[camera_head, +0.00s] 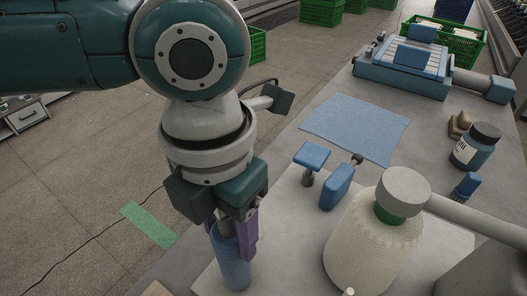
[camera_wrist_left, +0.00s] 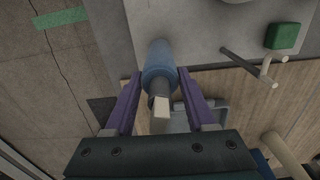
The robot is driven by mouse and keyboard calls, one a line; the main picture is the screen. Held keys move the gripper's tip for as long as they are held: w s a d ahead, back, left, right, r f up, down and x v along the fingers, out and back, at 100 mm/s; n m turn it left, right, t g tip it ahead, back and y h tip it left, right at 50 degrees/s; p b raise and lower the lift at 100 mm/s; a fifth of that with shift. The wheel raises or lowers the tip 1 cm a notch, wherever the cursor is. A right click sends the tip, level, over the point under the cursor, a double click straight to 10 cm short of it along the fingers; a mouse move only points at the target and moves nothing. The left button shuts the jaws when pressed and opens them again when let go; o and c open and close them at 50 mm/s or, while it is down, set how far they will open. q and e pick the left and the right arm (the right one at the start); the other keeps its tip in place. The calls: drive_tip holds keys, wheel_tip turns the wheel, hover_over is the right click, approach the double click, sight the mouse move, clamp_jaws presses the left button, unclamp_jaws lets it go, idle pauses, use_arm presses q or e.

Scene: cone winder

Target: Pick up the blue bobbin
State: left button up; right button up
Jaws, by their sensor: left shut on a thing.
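The blue bobbin (camera_head: 232,266) is a blue cylinder near the bottom of the head view, over the left edge of a pale plate. My left gripper (camera_head: 236,234) points down from above with its purple fingers shut on the bobbin's upper part. In the left wrist view the bobbin (camera_wrist_left: 158,62) lies between the finger ends of my left gripper (camera_wrist_left: 160,76). I cannot tell whether its lower end touches the plate. My right gripper is not in view.
A large cream yarn cone (camera_head: 372,244) stands right of the gripper, with a grey arm (camera_head: 475,220) against it. Blue-capped posts (camera_head: 337,186), a blue cloth (camera_head: 356,127), a labelled bottle (camera_head: 475,147) and a blue machine (camera_head: 403,72) occupy the table. Open floor lies left.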

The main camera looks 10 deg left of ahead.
use_arm(q)
drive_tip(key=shift+c, duration=0.6)
